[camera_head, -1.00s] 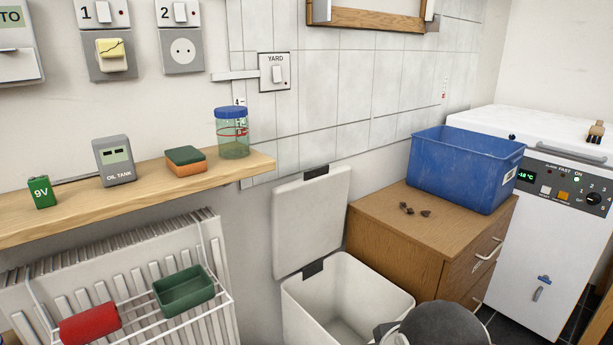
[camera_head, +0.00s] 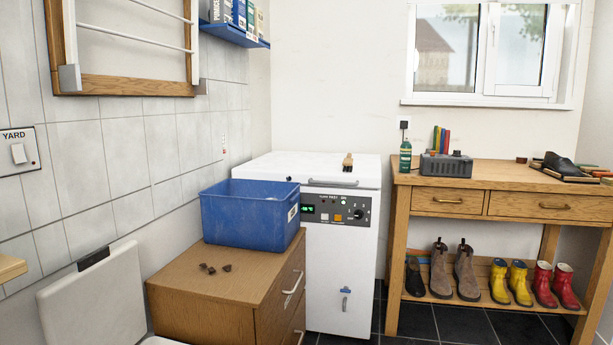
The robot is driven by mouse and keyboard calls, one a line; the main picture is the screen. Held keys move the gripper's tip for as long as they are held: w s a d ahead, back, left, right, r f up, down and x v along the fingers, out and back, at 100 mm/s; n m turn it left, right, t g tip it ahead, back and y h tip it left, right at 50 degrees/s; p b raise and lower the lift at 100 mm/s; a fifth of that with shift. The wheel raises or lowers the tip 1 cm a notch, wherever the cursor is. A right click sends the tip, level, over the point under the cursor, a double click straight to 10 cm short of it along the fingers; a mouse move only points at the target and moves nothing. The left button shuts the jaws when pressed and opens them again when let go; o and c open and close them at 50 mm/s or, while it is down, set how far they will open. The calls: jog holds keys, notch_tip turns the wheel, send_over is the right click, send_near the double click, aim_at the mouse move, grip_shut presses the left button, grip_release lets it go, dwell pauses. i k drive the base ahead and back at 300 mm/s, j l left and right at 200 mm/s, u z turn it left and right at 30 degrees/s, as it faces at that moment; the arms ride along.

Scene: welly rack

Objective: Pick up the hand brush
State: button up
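A small brush (camera_head: 347,162) with a tan wooden handle and dark bristles is on top of the white chest freezer (camera_head: 292,166), near the front edge of its lid. It looks like the hand brush, though it is small in the picture. My gripper is not in view.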

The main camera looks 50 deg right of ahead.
aim_at(347, 162)
jog(key=z, duration=1.7)
jog(key=i+l+u, duration=0.1)
jog(key=i, duration=0.45)
jog(key=i+l, duration=0.35)
jog(key=i, duration=0.15)
jog(key=j+u, duration=0.05)
